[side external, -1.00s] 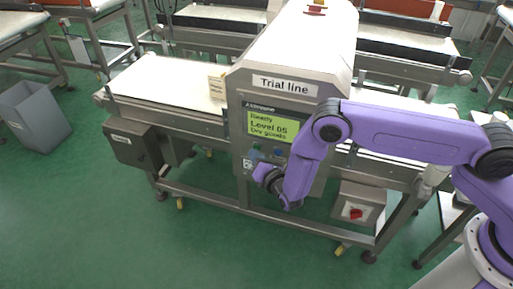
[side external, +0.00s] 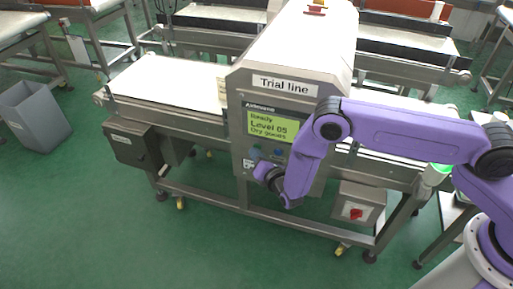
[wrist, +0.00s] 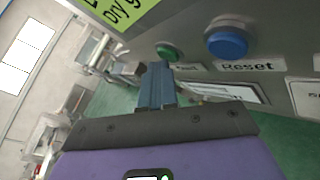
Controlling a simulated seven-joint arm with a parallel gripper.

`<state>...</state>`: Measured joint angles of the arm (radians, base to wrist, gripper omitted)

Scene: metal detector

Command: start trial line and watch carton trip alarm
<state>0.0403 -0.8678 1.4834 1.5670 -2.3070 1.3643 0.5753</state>
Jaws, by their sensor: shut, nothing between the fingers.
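The Trial line metal detector (side external: 290,122) stands mid-picture in the side view, its screen (side external: 270,125) reading Ready, Level 05, Dry goods. The carton (side external: 222,90) is at the tunnel mouth on the belt (side external: 165,80), mostly hidden by the housing. My gripper (side external: 259,169) is shut and empty at the panel's lower part. In the wrist view its closed fingertips (wrist: 158,70) are just below the green button (wrist: 168,51); whether they touch it I cannot tell. The blue Reset button (wrist: 228,38) is to the right. A green lamp (side external: 440,168) is lit at the right end.
A box with a red switch (side external: 354,212) hangs under the frame at right. A grey box (side external: 134,144) hangs at left. A grey bin (side external: 34,118) stands on the green floor at far left. Other conveyors (side external: 215,22) stand behind.

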